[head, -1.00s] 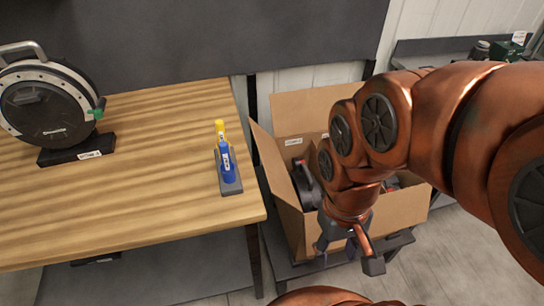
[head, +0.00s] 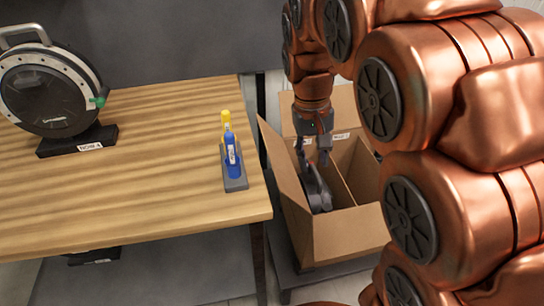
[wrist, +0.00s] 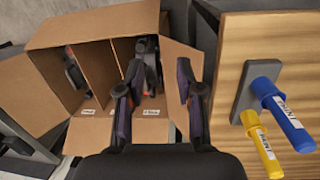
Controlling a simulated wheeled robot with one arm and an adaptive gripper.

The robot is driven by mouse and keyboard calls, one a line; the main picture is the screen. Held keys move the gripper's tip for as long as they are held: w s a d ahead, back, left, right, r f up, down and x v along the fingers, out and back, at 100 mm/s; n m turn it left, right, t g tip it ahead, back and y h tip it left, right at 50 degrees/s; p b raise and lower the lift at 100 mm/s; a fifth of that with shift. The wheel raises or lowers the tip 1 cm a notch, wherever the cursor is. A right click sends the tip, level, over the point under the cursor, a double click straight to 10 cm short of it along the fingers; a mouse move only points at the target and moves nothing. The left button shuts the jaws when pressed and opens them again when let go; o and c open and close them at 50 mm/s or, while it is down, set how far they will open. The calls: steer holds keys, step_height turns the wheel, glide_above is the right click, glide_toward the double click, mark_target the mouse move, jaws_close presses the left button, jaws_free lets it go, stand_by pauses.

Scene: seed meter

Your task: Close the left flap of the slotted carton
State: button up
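The slotted carton (head: 337,240) is open at the top, with its flaps standing outward. Its left flap (head: 284,172) is raised and leans out toward the table. In the wrist view, that flap (wrist: 172,62) is the one on the table side. My gripper (head: 314,160) points down over the carton's rear left part, near the flap. Its fingers (wrist: 160,72) are apart with nothing held. In the wrist view one finger overlaps the carton opening and the other overlaps the flap. I cannot tell whether either touches it.
The wooden table (head: 150,200) stands close to the carton's left. On it are a blue and a yellow marker in a grey holder (head: 236,183) and a round seed meter (head: 50,90). Dark parts (head: 317,187) lie inside the divided carton. My arm hides the right side.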

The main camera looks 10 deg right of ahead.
steer(key=w+a+f+b, duration=0.2)
steer(key=w+f+b, duration=0.2)
steer(key=w, duration=0.8)
steer(key=n+b, duration=0.1)
steer(key=b, duration=0.1)
glide_above(271, 149)
steer(key=a, duration=0.1)
steer(key=shift+t+h, duration=0.4)
step_height(271, 149, down, 5)
steer(key=shift+s+r, duration=0.1)
steer(key=shift+d+f, duration=0.2)
steer(key=shift+f, duration=1.1)
steer(key=shift+d+f, duration=0.15)
steer(key=shift+f, duration=1.1)
steer(key=shift+d+f, duration=0.2)
steer(key=shift+f, duration=1.1)
steer(key=shift+c, duration=0.2)
jaws_close()
